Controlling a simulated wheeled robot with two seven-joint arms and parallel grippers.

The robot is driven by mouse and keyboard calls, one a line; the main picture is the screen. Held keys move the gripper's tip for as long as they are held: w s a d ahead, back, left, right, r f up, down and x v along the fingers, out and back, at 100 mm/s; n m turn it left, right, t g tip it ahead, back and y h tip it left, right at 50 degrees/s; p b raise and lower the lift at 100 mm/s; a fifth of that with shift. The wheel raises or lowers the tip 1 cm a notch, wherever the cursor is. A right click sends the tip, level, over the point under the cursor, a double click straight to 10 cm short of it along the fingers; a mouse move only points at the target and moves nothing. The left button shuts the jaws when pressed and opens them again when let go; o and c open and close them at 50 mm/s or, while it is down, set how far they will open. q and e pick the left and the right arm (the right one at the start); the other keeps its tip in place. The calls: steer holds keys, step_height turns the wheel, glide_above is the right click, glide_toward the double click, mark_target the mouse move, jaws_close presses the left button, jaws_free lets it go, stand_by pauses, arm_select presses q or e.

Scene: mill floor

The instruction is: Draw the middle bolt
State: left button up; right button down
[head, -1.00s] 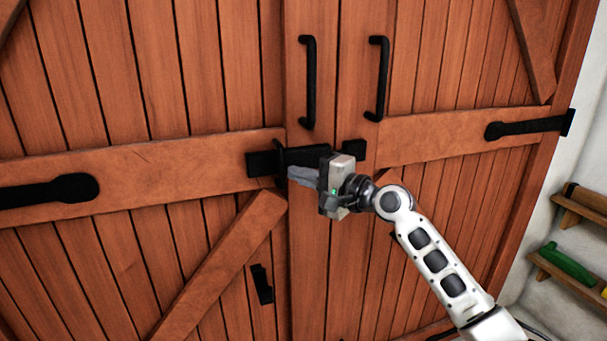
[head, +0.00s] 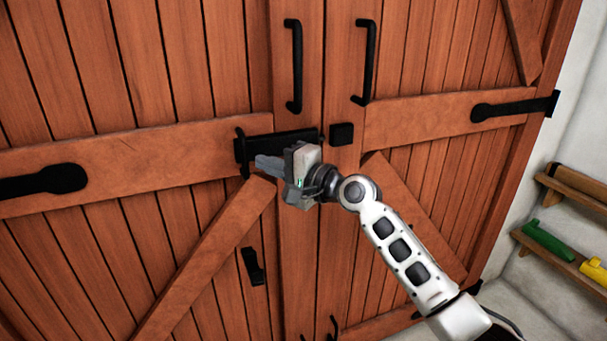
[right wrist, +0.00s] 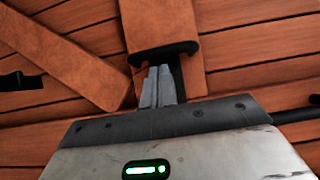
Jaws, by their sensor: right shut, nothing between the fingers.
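A strip of wood shows between the bolt's right end and the square black keeper (head: 341,133) on the right leaf. My right gripper (head: 258,163) is shut and empty, in front of and just below the bolt, its fingertips pointing left towards the handle. In the right wrist view the closed grey fingers (right wrist: 158,86) end near a black crossbar (right wrist: 163,52); whether they touch it I cannot tell.
Two black pull handles (head: 294,66) (head: 364,62) stand above the bolt. A small black fitting (head: 252,266) is on the left leaf below. At right, wall shelves hold a green object (head: 548,242) and a yellow one (head: 594,275).

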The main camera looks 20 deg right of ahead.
steer(key=w+d+b+v, duration=0.1)
steer(key=b+v, duration=0.1)
steer(key=v, duration=1)
steer(key=shift+d, duration=0.25)
steer(key=shift+w, duration=0.15)
steer(key=s+a+f+n+h, duration=0.1)
steer(key=s+f+h, duration=0.15)
steer(key=f, duration=0.35)
steer(key=s+a+f+n+g+h, duration=0.1)
steer(key=s+f+n, duration=0.15)
steer(key=f, duration=0.45)
steer(key=s+a+f+n+h, duration=0.1)
steer(key=s+f, duration=0.2)
steer(key=f, duration=0.3)
steer(key=s+a+f+n+g+h, duration=0.1)
steer(key=s+f+n+h, duration=0.3)
steer(key=s+f, duration=0.9)
steer(key=s+n+g, duration=0.1)
steer(key=s+n, duration=0.2)
steer(key=s, duration=0.1)
steer(key=shift+s+f+n, duration=0.25)
steer(key=shift+s+n, duration=0.05)
steer(key=shift+n, duration=0.05)
steer(key=shift+s, duration=0.1)
